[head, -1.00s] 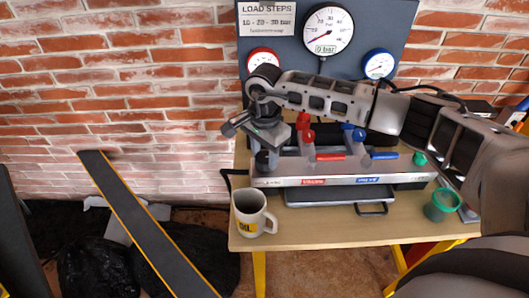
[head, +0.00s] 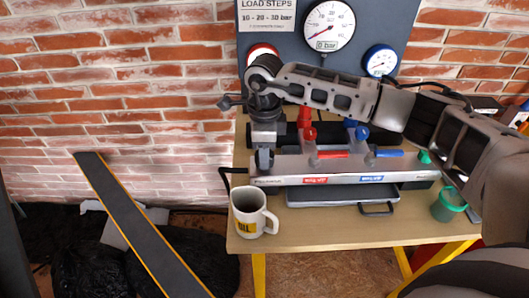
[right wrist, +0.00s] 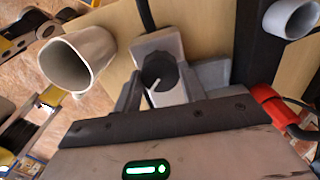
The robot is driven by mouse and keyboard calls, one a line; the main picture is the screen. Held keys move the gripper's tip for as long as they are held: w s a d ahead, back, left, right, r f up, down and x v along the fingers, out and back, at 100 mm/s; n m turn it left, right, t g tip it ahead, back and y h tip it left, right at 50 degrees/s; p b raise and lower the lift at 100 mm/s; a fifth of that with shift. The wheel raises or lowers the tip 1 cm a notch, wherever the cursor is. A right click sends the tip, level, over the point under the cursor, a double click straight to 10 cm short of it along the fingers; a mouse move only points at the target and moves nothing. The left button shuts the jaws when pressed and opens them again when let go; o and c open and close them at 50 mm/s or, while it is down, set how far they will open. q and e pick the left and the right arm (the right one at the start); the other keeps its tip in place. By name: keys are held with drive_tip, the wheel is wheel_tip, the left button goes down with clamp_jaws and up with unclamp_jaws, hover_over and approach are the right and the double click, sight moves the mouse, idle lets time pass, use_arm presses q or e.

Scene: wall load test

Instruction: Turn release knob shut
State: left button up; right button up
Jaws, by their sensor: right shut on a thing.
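The release knob (right wrist: 160,72) is a dark round knob with a pale mark, at the left end of the grey pump unit (head: 340,166). In the right wrist view it sits between the fingers of my right gripper (right wrist: 160,90), which is shut on it. In the head view my right gripper (head: 264,158) points down at the unit's left end and hides the knob. How far the knob is turned I cannot tell. The large gauge (head: 328,26) has a "0 bar" label and its needle points to the lower left. My left gripper is not in view.
A white mug (head: 249,214) stands just in front of the gripper at the table's left edge. A red lever (head: 330,154) and a blue lever (head: 388,154) are to the right on the unit. A green cup (head: 448,205) is at the right. The table's front strip is mostly clear.

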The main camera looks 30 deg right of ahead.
drive_tip(key=m, duration=0.3)
drive_tip(key=shift+m+b, duration=0.3)
drive_tip(key=shift+b, duration=0.1)
drive_tip(key=m, duration=0.3)
drive_tip(key=shift+m, duration=0.3)
use_arm(q)
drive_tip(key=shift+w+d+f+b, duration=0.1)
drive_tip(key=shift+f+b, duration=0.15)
drive_tip(key=shift+b, duration=0.05)
use_arm(e)
drive_tip(key=shift+r+m, duration=0.1)
drive_tip(key=shift+m, duration=0.4)
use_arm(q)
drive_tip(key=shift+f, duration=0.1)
use_arm(e)
drive_tip(key=shift+w, duration=0.1)
drive_tip(key=o, duration=1)
use_arm(q)
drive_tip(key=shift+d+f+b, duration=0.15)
drive_tip(key=shift+b, duration=0.45)
use_arm(e)
wheel_tip(320, 180, up, 16)
